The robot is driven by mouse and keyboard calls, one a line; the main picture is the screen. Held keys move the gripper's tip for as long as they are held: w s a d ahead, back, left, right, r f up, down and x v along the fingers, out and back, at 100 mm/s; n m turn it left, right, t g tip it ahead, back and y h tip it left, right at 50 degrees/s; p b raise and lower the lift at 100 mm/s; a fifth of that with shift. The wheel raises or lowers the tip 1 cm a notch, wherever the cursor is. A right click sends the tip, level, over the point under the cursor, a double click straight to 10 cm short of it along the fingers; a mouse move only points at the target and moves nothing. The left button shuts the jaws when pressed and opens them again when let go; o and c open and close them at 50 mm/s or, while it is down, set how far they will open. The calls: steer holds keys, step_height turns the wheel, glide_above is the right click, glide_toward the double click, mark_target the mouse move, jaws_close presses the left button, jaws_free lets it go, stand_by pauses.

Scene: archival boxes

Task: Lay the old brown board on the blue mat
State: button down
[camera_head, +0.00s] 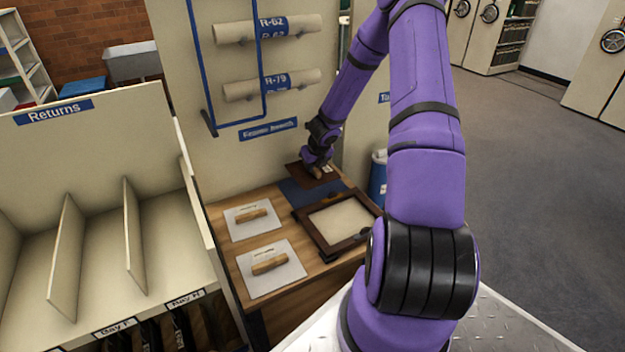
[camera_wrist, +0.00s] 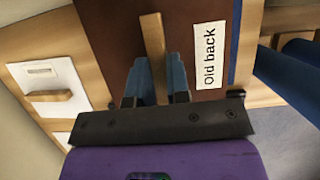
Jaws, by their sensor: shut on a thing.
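The old brown board (camera_head: 296,172) is a flat dark panel. In the wrist view the board (camera_wrist: 108,45) carries a white "Old back" label (camera_wrist: 209,55) and a light wooden grip bar (camera_wrist: 152,32). My gripper (camera_wrist: 158,75) is shut on that bar, one blue finger on each side; it is small in the head view (camera_head: 318,170). The blue mat (camera_head: 303,192) lies on the bench, its far part hidden by the board. A blue strip of it (camera_wrist: 235,42) shows along the board's right edge. I cannot tell whether the board touches the mat.
An open dark wooden frame (camera_head: 311,235) with a pale inside lies just in front of the mat. Two white panels with wooden grips (camera_head: 236,221) (camera_head: 285,280) lie to the left on the bench. A blue bin (camera_head: 377,180) stands at right; the upright back panel (camera_head: 215,165) is close behind.

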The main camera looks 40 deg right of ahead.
mark_target(316, 169)
steer(key=shift+s+d+f, duration=0.1)
steer(key=shift+f, duration=2.9)
steer(key=shift+w+f, duration=0.2)
steer(key=shift+f, duration=0.05)
steer(key=shift+f, duration=0.1)
steer(key=c, duration=1.1)
jaws_free()
steer(key=v, duration=1.2)
steer(key=shift+s, duration=0.1)
